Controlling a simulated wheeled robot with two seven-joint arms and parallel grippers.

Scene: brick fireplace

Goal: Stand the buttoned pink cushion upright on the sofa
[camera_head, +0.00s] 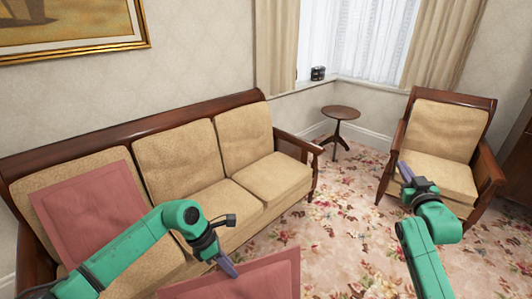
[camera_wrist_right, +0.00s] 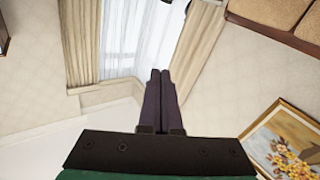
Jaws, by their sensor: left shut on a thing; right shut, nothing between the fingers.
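A pink cushion (camera_head: 262,280) is at the bottom of the head view, in front of the sofa and cut off by the frame's lower edge. My left gripper (camera_head: 230,268) is shut on its upper edge. A second pink cushion (camera_head: 88,210) leans upright against the sofa's backrest at the left end. I cannot make out buttons on either cushion. The tan sofa (camera_head: 272,178) with a dark wood frame stands along the wall. My right gripper (camera_head: 404,170) is shut and empty, raised in front of the armchair; its closed fingers also show in the right wrist view (camera_wrist_right: 160,100).
A tan armchair (camera_head: 440,130) stands at the right. A small round wooden table (camera_head: 340,112) is in the corner by the window. The sofa's middle and right seats are bare. Floral carpet (camera_head: 340,220) lies open between the sofa and armchair.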

